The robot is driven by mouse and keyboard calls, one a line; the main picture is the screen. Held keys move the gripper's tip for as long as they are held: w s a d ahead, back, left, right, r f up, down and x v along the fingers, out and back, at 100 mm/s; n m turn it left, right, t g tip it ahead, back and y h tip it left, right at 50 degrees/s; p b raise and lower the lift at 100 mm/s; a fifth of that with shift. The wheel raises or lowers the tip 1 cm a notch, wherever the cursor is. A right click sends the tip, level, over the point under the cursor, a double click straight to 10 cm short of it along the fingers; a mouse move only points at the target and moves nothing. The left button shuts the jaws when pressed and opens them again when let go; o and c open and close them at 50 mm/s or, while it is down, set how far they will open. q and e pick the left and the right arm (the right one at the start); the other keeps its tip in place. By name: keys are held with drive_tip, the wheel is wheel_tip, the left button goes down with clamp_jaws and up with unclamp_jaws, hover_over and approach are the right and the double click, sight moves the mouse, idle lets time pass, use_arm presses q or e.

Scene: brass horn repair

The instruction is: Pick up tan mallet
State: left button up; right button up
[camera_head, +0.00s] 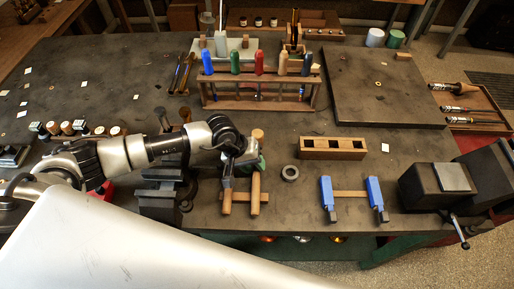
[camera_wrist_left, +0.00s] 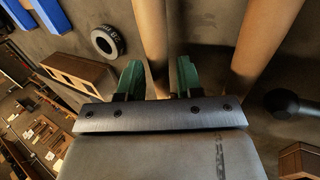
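Two tan wooden handles stand out at the front middle of the bench, a right one (camera_head: 256,190) and a left one (camera_head: 227,196). A wooden end (camera_head: 257,135) shows just beyond my left gripper (camera_head: 250,163). I cannot tell which handle belongs to the tan mallet, and the mallet head is not clearly seen. In the left wrist view, my gripper's green fingertips (camera_wrist_left: 158,78) are apart, with one handle (camera_wrist_left: 153,40) running between them and gaps visible beside it. The other handle (camera_wrist_left: 265,42) lies outside the fingers. My right gripper is not in view.
A dark ring (camera_head: 290,173) lies right of the handles; it also shows in the left wrist view (camera_wrist_left: 107,40). Blue clamps (camera_head: 327,195), a slotted wooden block (camera_head: 333,148), a tool rack (camera_head: 262,103) and a vise (camera_head: 440,185) stand around. Bare bench lies between them.

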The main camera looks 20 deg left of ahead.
use_arm(q)
drive_tip(key=shift+d+f, duration=0.3)
drive_tip(key=shift+f, duration=0.15)
drive_tip(key=shift+d+f, duration=0.15)
drive_tip(key=shift+f, duration=0.25)
drive_tip(key=shift+w, duration=0.1)
clamp_jaws()
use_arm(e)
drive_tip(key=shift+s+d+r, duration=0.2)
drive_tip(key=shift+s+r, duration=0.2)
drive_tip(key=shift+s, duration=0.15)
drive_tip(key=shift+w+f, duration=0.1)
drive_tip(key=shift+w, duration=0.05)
